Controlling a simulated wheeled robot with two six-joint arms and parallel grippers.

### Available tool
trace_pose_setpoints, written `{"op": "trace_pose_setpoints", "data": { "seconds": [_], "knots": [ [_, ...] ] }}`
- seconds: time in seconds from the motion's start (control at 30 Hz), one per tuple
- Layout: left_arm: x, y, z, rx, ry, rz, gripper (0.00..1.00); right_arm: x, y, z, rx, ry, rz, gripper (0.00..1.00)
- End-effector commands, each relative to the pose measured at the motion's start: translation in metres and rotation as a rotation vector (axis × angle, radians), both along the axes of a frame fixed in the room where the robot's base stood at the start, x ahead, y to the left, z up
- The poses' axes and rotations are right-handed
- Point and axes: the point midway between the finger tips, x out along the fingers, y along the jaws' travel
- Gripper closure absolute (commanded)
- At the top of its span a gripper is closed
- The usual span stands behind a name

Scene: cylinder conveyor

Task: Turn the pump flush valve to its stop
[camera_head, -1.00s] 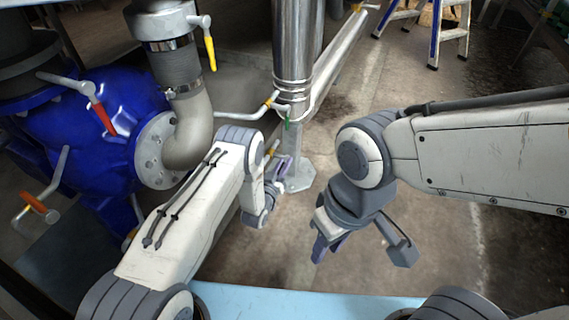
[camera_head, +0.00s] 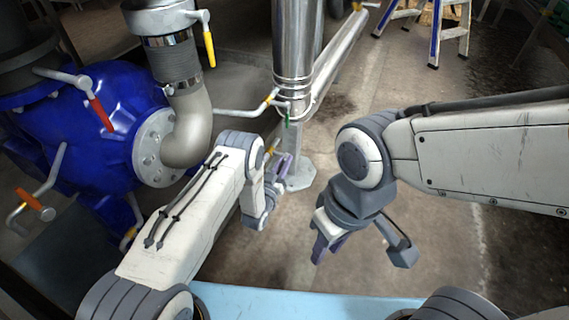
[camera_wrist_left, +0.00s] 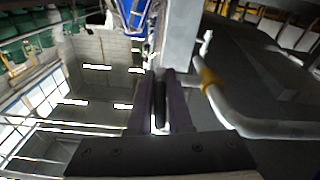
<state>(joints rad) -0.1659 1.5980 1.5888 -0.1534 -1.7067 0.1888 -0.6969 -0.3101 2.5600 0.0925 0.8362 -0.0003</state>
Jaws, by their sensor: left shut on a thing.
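My left gripper (camera_head: 285,163) reaches down beside the foot of the steel post, largely screened by its own arm. In the left wrist view its purple fingers (camera_wrist_left: 160,118) are shut on a slim dark bar (camera_wrist_left: 159,100), which looks like a valve handle. I cannot tell which valve it belongs to. Beside it a pale bent pipe (camera_wrist_left: 235,118) carries a yellow band (camera_wrist_left: 208,77). A short green handle (camera_head: 287,119) hangs from the pipework above the gripper. My right gripper (camera_head: 318,250) hangs over bare floor, clear of the pipework; its finger gap is unclear.
The blue pump (camera_head: 75,125) fills the left, with a red-handled lever (camera_head: 101,115) and an orange-handled one (camera_head: 30,200). A yellow lever (camera_head: 209,50) hangs by the grey elbow pipe (camera_head: 188,135). The steel post (camera_head: 293,50) stands mid-view. A stepladder (camera_head: 450,40) is behind; floor is clear around the right gripper.

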Motion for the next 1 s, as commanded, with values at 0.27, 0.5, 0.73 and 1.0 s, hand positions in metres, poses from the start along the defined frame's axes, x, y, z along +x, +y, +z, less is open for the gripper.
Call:
{"op": "trace_pose_setpoints", "data": {
  "seconds": [0.27, 0.5, 0.73, 1.0],
  "knots": [
    [-0.001, -0.001, -0.015, -0.067, -0.2, -0.002, 1.0, 0.0, 0.0, -0.038, 0.0, 0.0, 0.0, 0.67],
    [0.001, -0.001, -0.013, -0.116, -0.351, -0.001, 1.0, 0.0, 0.0, -0.053, 0.0, 0.0, 0.0, 0.67],
    [0.001, -0.001, -0.012, -0.143, -0.437, -0.001, 1.0, 0.0, 0.0, -0.049, 0.0, 0.0, 0.0, 0.67],
    [0.002, -0.002, -0.013, -0.16, -0.49, -0.002, 1.0, 0.0, 0.0, -0.045, 0.0, 0.0, 0.0, 0.67]
  ]
}}
